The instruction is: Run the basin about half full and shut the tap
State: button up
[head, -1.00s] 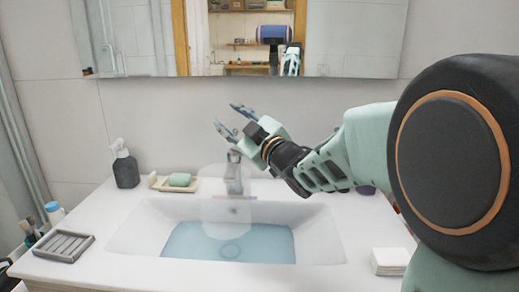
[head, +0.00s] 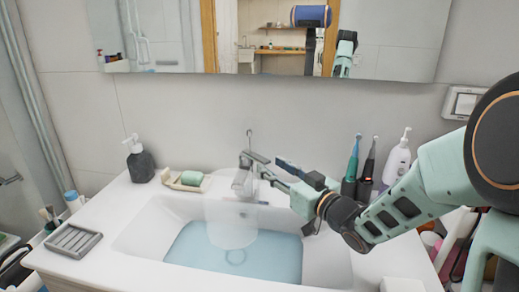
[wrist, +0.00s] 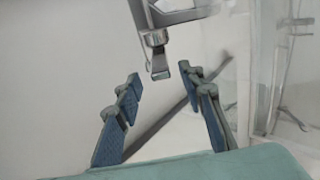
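The white basin (head: 140,236) holds pale blue water (head: 190,248) partway up its walls. The chrome tap (head: 243,180) stands at the basin's back edge. A pale translucent column (head: 232,222), apparently running water, drops from its spout into the pool. My gripper (head: 268,167) is at the tap's right side, near its top, and partly covers it. In the wrist view my gripper (wrist: 161,78) is open, with its two fingers apart. A narrow metal part of the tap (wrist: 159,62) shows between and just beyond the fingertips. I cannot tell whether they touch it.
A dark soap dispenser (head: 139,160) and green soap (head: 191,178) on a dish stand left of the tap. A grey ridged tray (head: 73,241) lies at the left. Toothbrushes (head: 352,165) and a white pump bottle (head: 397,162) stand right, near my arm. A mirror (head: 160,35) hangs behind.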

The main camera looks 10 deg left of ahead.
aim_at(253, 154)
jog(key=x, duration=0.9)
jog(key=shift+w+a, duration=0.2)
jog(key=shift+a, duration=0.15)
grip_shut()
